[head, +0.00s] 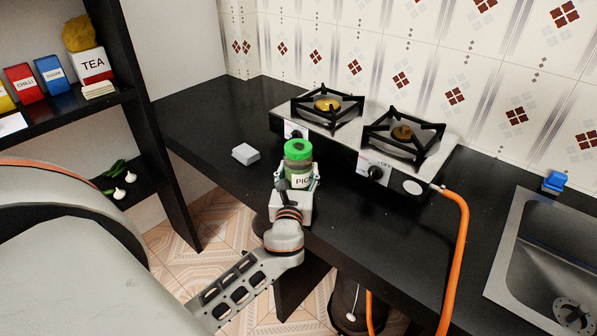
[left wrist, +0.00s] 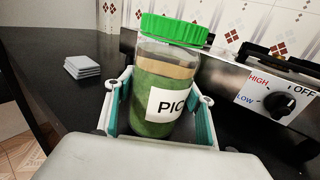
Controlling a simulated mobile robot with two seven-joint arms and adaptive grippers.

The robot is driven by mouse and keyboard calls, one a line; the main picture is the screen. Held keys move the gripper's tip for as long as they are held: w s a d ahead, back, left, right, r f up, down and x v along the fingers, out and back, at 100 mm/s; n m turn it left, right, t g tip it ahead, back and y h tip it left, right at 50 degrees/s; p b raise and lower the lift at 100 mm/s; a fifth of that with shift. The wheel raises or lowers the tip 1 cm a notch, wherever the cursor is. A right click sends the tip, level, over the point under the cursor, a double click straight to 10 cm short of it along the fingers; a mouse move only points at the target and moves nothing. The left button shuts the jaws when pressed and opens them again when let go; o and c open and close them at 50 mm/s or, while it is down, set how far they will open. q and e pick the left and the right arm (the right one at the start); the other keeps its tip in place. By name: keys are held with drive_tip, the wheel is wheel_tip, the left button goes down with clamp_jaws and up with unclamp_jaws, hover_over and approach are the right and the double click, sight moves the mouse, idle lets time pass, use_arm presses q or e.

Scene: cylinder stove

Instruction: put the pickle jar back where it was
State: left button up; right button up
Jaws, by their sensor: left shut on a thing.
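The pickle jar (head: 299,152) has a green lid, green contents and a white label reading "PIC". It is upright at the black counter's front part, just before the stove. My left gripper (head: 297,178) is shut on the jar, with a finger on each side of it. In the left wrist view the jar (left wrist: 168,85) stands between the teal-lined fingers of the gripper (left wrist: 160,112). My right gripper is not in view.
A two-burner stove (head: 345,140) with an orange hose (head: 461,240) stands behind and right of the jar. A small white stack (head: 245,154) lies to its left. A dark shelf (head: 70,108) with a tea box and spice packets is at left. A sink (head: 545,260) is at right. The counter's left end is clear.

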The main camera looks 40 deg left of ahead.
use_arm(q)
drive_tip(key=shift+f, duration=0.1)
drive_tip(key=o, duration=1.2)
